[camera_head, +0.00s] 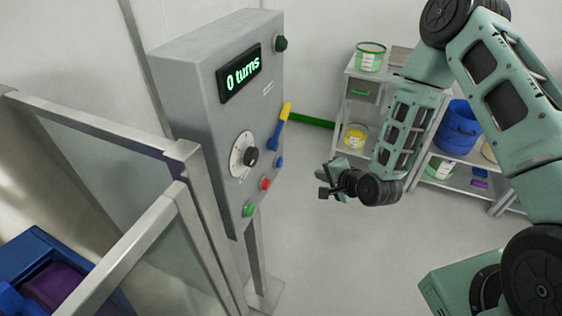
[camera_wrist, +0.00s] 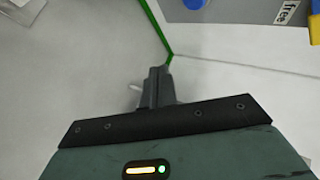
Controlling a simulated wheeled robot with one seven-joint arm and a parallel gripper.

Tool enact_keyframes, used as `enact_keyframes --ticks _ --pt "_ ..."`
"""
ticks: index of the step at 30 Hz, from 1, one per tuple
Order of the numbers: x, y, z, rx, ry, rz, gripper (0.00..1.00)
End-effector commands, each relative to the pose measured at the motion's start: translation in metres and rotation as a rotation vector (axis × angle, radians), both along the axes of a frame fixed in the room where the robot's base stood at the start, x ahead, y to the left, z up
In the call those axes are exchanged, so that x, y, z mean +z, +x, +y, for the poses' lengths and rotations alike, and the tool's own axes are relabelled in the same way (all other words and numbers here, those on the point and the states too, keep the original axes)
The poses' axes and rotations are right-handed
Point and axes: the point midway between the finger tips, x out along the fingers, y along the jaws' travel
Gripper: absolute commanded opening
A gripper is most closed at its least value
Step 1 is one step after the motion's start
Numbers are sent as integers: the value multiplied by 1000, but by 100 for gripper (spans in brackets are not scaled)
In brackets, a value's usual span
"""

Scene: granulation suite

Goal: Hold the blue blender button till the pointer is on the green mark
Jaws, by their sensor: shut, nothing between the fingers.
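The blue button (camera_head: 280,161) is on the front of a grey control panel (camera_head: 190,100), right of a round white dial (camera_head: 236,160) with a black knob. The dial's pointer and green mark are too small to make out. The display (camera_head: 240,73) reads "0 turns". My gripper (camera_head: 322,182) is shut and empty, in the air to the right of the panel and apart from it. In the wrist view its shut fingers (camera_wrist: 157,85) point toward the grey panel's edge (camera_wrist: 235,10). A blue part (camera_wrist: 194,4) shows at the top there; I cannot tell whether it is the button.
A yellow-and-blue lever (camera_head: 279,125) sits above the blue button. A red button (camera_head: 265,184) and a green button (camera_head: 249,210) are below. A glass-panelled metal frame (camera_head: 180,165) stands at left. A shelf with tubs (camera_head: 352,75) is behind. Floor between is clear.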

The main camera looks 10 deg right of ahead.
Motion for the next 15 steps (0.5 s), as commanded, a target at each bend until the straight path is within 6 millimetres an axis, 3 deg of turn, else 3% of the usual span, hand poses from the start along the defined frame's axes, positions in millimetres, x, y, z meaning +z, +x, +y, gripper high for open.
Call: enact_keyframes --ticks 15 --pt "1 34 48 4 0 -1 0"
